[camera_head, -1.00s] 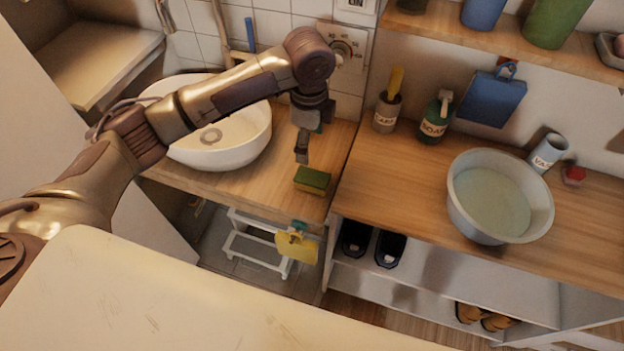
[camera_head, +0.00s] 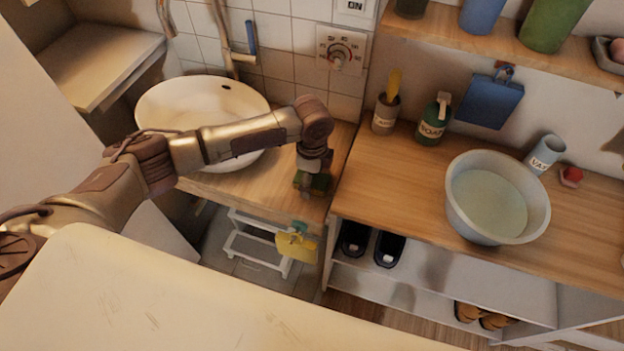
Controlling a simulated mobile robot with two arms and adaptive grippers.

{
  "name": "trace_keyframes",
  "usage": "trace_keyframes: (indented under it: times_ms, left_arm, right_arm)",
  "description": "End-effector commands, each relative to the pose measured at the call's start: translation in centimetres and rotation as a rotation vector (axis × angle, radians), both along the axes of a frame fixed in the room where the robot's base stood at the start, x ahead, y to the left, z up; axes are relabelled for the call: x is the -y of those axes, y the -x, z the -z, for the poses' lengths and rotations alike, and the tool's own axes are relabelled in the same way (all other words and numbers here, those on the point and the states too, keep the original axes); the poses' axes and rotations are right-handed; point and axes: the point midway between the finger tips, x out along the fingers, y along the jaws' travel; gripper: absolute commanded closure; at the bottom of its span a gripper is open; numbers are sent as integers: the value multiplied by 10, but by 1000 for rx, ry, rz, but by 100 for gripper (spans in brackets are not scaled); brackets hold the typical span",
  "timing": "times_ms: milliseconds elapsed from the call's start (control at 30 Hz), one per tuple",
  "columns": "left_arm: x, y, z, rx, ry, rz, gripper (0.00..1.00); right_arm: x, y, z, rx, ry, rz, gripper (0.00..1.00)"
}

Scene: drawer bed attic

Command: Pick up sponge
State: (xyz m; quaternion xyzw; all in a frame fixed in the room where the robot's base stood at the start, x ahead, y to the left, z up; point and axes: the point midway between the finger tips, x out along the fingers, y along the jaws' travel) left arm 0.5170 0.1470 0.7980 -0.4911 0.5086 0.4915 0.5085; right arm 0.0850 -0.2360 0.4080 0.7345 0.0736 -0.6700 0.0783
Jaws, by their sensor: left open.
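The sponge (camera_head: 322,184) is green on top with a yellowish lower side. It lies on the wooden counter to the right of the white sink, near the counter's front edge. My left gripper (camera_head: 309,192) is open and points down right at the sponge, covering much of it. I cannot tell whether the fingers touch it or stand on both sides of it. My right gripper is not in view.
A white sink (camera_head: 160,104) stands left of the sponge. A grey basin of water (camera_head: 537,212), a green soap bottle (camera_head: 433,122) and a cup (camera_head: 384,117) stand on the counter at right. A yellow cloth (camera_head: 296,247) hangs below the counter edge.

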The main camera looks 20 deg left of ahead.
Motion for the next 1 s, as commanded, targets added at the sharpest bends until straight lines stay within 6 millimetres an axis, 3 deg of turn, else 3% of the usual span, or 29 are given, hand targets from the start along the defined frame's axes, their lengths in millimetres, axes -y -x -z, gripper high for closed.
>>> trace_keyframes:
  times_ms: [267, 600, 867, 1000]
  left_arm:
    - [0, 0, 4, 1, 0, 0, 19]
    - [0, 0, 4, 1, 0, 0, 72]
    - [0, 0, 2, 1, 0, 0, 73]
    - [0, -1, -13, 4, 1, 0, 73]
  right_arm:
    - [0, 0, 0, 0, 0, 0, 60]
    - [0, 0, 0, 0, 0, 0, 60]
    - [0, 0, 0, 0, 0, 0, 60]
    - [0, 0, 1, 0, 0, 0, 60]
